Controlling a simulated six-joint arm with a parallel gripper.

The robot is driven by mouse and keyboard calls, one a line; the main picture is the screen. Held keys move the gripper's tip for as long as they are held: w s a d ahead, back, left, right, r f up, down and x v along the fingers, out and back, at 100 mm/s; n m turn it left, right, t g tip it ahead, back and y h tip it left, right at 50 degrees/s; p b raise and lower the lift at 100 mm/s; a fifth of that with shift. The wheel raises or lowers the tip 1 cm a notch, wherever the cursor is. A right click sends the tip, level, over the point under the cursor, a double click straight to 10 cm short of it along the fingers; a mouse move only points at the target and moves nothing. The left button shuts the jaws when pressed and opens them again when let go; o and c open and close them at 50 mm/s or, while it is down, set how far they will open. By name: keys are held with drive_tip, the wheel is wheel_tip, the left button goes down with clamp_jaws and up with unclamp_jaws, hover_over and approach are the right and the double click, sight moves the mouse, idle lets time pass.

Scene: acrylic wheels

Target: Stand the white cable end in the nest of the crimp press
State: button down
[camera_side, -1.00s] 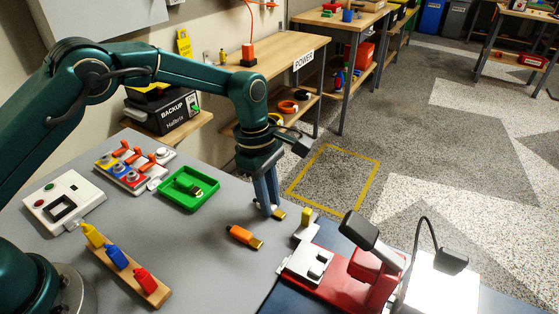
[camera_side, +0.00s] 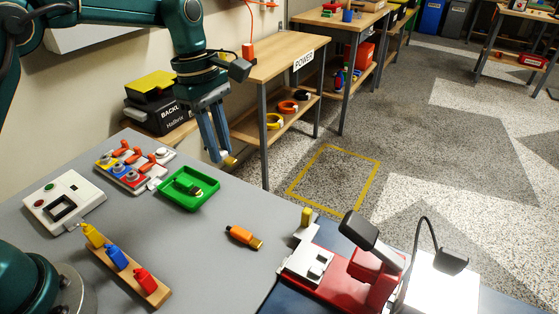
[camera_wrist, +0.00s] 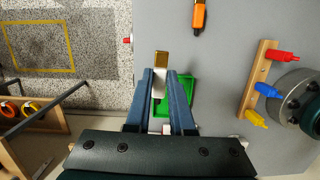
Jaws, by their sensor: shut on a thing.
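My gripper (camera_side: 221,157) is shut on the white cable end and holds it raised above the table's far edge, behind the green tray. The brass tip of the white cable end (camera_side: 230,161) shows just beyond the fingertips. The red crimp press (camera_side: 374,280) stands at the front right, well away from my gripper.
An orange cable end (camera_side: 243,237) lies on the table. A green tray (camera_side: 213,199) holds a green piece. A wooden rack (camera_side: 155,298) holds coloured bottles.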

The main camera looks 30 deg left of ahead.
drive_tip(key=shift+a+r, duration=0.5)
drive_tip(key=shift+a, duration=0.35)
drive_tip(key=shift+w+a+r+n, duration=0.1)
drive_tip(key=shift+a+r+n, duration=0.15)
drive_tip(key=shift+n, duration=0.45)
drive_tip(key=d+n, duration=0.2)
drive_tip(key=d, duration=0.4)
drive_tip(key=m, duration=0.3)
hover_over(307, 259)
wheel_tip(307, 259, down, 2)
drive_tip(key=shift+a+f, duration=0.1)
drive_tip(key=shift+a, duration=0.1)
drive_tip(key=shift+f, duration=0.1)
drive_tip(key=shift+f, duration=2.4)
drive_tip(key=shift+f, duration=0.9)
